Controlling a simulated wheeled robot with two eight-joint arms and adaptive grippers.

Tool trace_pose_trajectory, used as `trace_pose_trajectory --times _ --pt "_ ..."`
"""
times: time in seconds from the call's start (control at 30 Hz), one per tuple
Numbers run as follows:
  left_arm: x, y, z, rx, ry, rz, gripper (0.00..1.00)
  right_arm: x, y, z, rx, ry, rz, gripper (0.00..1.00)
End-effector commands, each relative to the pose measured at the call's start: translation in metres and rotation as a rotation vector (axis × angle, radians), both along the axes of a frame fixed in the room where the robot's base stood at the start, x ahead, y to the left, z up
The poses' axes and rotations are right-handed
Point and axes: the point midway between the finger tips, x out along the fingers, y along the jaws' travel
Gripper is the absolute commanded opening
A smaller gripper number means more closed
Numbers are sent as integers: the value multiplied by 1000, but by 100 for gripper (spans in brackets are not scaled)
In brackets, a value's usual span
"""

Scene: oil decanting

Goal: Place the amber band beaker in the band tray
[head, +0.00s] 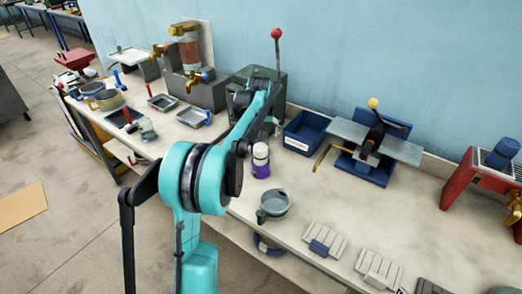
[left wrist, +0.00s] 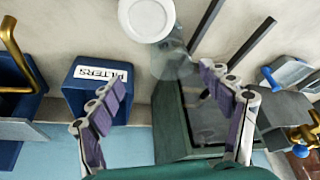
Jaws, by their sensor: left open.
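My left gripper (left wrist: 163,85) is open in the left wrist view, its two padded fingers spread apart. A clear glass vessel (left wrist: 174,62) shows beyond and between the fingertips. It may be the amber band beaker, but I cannot make out an amber band. In the head view my teal left arm reaches over the bench towards the green machine and hides much of that spot. Small shallow trays (head: 163,102) and (head: 193,117) lie on the left of the bench; I cannot tell which is the band tray. My right gripper is not in view.
A purple bottle with a white cap (head: 261,162) and a grey mug (head: 274,203) stand near the arm. The green machine (left wrist: 205,120) and the blue FILTERS bin (head: 302,131) stand behind. A clear vessel (head: 147,129) stands near the trays.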

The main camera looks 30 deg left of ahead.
Motion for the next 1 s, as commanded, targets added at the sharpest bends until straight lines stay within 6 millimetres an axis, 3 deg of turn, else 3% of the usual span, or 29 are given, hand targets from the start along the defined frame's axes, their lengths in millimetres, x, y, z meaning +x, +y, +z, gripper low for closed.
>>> trace_pose_trajectory --times 0.1,0.2,0.77,1.0 --pt "12 18 -16 -4 11 23 79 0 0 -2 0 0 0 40" --pt "17 25 -25 -5 15 30 79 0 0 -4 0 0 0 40" --pt "47 35 -88 -5 15 30 79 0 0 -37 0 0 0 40" --pt "49 36 -90 -5 15 29 79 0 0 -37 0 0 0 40"
